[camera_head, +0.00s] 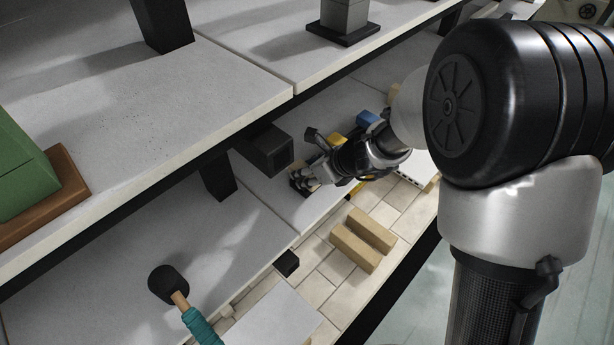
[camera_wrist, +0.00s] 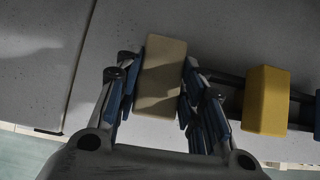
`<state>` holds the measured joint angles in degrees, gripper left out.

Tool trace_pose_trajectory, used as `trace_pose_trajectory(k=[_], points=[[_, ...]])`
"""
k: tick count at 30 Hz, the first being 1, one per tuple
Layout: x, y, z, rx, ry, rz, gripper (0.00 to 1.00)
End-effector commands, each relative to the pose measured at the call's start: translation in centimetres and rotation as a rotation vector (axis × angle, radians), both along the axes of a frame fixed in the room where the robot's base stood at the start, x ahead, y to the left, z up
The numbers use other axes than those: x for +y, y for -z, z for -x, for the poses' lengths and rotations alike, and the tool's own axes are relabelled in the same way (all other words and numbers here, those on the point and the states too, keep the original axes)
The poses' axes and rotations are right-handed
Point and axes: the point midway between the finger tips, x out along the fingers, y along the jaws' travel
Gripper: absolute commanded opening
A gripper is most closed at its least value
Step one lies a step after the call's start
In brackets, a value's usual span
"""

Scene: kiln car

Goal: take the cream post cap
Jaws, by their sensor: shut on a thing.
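The cream post cap (camera_wrist: 161,78) is a plain beige block in the wrist view, between the two fingers of my gripper (camera_wrist: 160,92). The fingers are shut on its two sides, and its top faces the camera. Grey shelf surface shows around it; I cannot tell whether it touches the shelf. In the head view my gripper (camera_head: 304,179) is over the lower shelf, near its front edge, and the fingers hide the cap there.
A yellow block (camera_wrist: 266,100) lies right of my gripper in the wrist view. In the head view, a dark hollow block (camera_head: 265,150) is close by, with a blue block (camera_head: 367,118) behind. The upper shelf (camera_head: 190,110) overhangs.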

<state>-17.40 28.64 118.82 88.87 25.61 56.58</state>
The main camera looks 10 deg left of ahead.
Motion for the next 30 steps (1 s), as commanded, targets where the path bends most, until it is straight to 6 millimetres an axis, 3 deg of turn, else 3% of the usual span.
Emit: trace_pose_trajectory(k=[30], points=[[0.0,-1.5,0.0,-0.001,-0.001,-0.001,0.02]])
